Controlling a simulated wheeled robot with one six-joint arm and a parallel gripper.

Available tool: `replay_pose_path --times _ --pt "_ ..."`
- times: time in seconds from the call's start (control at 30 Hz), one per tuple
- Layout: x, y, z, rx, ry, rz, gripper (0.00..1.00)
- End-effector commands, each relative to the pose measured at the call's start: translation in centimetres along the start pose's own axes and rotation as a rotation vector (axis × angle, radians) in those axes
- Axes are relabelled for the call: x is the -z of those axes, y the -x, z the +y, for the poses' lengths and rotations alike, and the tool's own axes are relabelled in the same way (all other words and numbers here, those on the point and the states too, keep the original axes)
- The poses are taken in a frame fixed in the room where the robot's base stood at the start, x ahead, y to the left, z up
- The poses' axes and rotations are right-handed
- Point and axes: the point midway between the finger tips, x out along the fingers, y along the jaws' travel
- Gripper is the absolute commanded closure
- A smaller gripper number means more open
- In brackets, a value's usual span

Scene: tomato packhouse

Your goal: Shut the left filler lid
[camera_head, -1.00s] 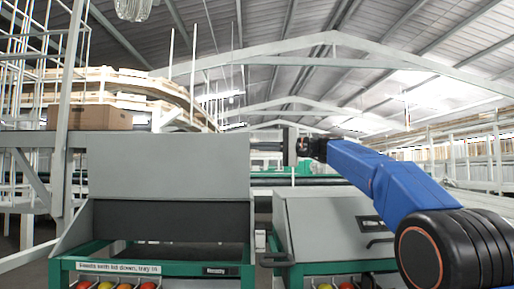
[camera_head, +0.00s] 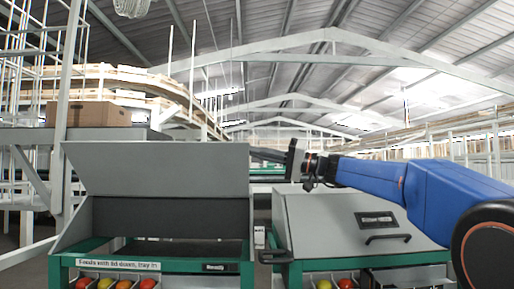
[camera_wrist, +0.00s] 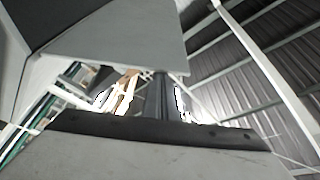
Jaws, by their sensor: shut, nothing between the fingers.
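The left filler lid (camera_head: 155,169) is a grey panel standing raised over the left filler (camera_head: 72,226), tilted toward me. A dark opening (camera_head: 160,216) shows below it. My gripper (camera_head: 264,154) is at the lid's upper right edge, coming in from the right. Its fingers are shut and empty, and their tips seem to pass behind the lid, so contact is hard to tell. In the wrist view the shut fingers (camera_wrist: 161,95) reach up to the grey lid panel (camera_wrist: 120,50).
The right filler's lid (camera_head: 340,222) is down, with a black handle (camera_head: 388,238). A label (camera_head: 118,264) is on the left filler's green frame. Tomatoes (camera_head: 105,284) lie in slots below. A cardboard box (camera_head: 88,114) stands behind at the left.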

Motion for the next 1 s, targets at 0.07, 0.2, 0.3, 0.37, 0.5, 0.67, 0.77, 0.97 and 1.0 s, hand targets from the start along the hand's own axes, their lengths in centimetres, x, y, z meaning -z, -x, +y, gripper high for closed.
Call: replay_pose_path --times 0.07,0.2,0.3,0.37,0.5,0.67,0.77,0.97,1.0 --pt "-1.5 0.5 0.0 0.024 0.065 0.0 1.0" --pt "-3.8 1.3 0.2 0.068 0.191 -0.001 1.0" --pt "-5.4 1.9 0.7 0.099 0.28 0.0 1.0" --pt "-6.4 2.2 1.0 0.118 0.333 -0.001 1.0" --pt "-8.6 3.0 1.9 0.162 0.458 -0.001 1.0" --pt "-10.9 3.8 3.4 0.211 0.601 -0.001 1.0" --pt "-12.2 4.3 4.3 0.225 0.643 -0.001 1.0" --pt "-14.2 5.0 6.3 0.225 0.64 -0.002 1.0" --pt "-14.5 5.1 6.7 0.225 0.641 -0.001 1.0"
